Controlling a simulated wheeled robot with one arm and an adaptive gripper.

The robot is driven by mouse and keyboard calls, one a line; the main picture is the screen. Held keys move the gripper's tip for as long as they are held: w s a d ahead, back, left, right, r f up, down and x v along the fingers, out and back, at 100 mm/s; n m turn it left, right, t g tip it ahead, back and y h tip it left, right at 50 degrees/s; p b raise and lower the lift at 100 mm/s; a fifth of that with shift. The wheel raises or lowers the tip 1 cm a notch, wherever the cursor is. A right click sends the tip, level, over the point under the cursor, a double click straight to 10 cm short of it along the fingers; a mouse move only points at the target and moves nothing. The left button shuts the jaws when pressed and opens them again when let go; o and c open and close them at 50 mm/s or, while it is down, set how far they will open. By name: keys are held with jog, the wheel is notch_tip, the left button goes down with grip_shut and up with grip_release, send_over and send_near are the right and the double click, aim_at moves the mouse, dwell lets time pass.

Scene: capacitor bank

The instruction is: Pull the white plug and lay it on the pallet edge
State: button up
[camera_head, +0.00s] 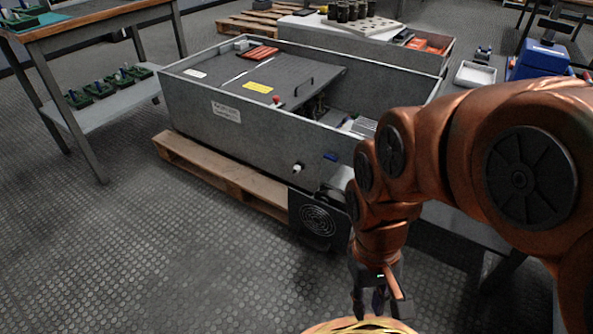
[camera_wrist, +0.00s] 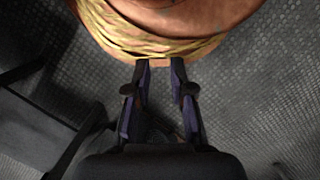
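A small white plug (camera_head: 298,168) with a dark end sticks out of the front side wall of the long grey metal cabinet (camera_head: 245,128). The cabinet stands on a wooden pallet (camera_head: 228,178), whose front edge shows bare below the wall. My gripper (camera_head: 377,312) hangs low at the bottom of the head view, to the right of and nearer than the plug, well apart from it. In the wrist view my gripper's two fingers (camera_wrist: 160,66) are spread, with nothing between them. The plug does not show in the wrist view.
A black fan unit (camera_head: 318,218) leans at the cabinet's front near the pallet. A blue fitting (camera_head: 331,156) sits right of the plug. A workbench (camera_head: 85,20) stands left. My arm hides the cabinet's right end. The floor (camera_head: 180,265) before the pallet is clear.

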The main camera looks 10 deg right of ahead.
jog(key=shift+r, duration=0.1)
dwell(0.3)
notch_tip(320, 180, up, 13)
jog(key=s+p, duration=0.2)
jog(key=p, duration=1)
jog(key=shift+s+g+p, duration=0.35)
jog(key=shift+s+g, duration=0.05)
jog(key=shift+o, duration=0.2)
